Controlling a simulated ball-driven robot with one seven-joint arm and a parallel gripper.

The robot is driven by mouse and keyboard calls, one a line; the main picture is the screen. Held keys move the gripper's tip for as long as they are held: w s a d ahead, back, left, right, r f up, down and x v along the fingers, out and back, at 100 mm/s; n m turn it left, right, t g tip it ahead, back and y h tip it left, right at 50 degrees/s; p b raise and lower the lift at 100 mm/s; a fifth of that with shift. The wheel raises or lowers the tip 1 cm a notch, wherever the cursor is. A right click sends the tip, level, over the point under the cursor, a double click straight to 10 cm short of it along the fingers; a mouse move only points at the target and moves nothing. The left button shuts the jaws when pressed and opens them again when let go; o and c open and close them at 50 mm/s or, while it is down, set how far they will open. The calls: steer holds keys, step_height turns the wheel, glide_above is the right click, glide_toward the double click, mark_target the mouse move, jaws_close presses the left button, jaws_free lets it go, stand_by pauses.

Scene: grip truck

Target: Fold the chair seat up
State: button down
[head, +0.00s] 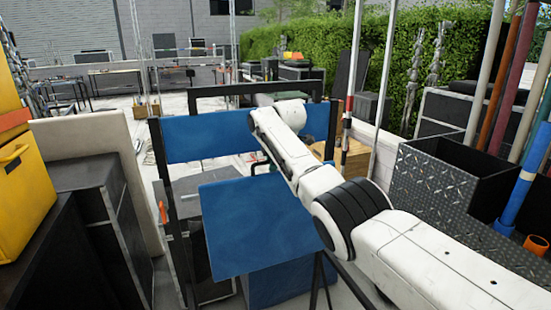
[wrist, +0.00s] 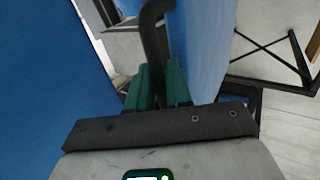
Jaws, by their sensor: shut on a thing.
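The chair stands in the middle of the head view, with a blue backrest (head: 205,138) in a black frame (head: 255,88). Its blue seat (head: 258,222) lies out roughly flat in front of the backrest. My gripper (head: 258,165) is at the seat's back edge, between seat and backrest, and partly hidden by my arm. In the wrist view its green fingers (wrist: 160,88) are shut on a curved black bar (wrist: 154,40) of the chair. Blue panels stand close on both sides of the fingers; I cannot tell which is the seat.
Black cabinets (head: 85,210) and a yellow case (head: 22,170) stand at left. A black diamond-plate bin (head: 440,185) and several upright poles are at right. Another blue surface (head: 285,285) shows below the seat. Open floor lies behind the chair.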

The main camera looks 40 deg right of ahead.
steer(key=shift+w+r, duration=0.2)
steer(key=shift+w, duration=0.05)
steer(key=c, duration=1.5)
jaws_free()
steer(key=shift+o, duration=1.4)
steer(key=shift+w+f, duration=0.15)
steer(key=shift+w, duration=0.05)
steer(key=shift+s, duration=0.15)
steer(key=b+v, duration=0.3)
steer(key=v, duration=0.8)
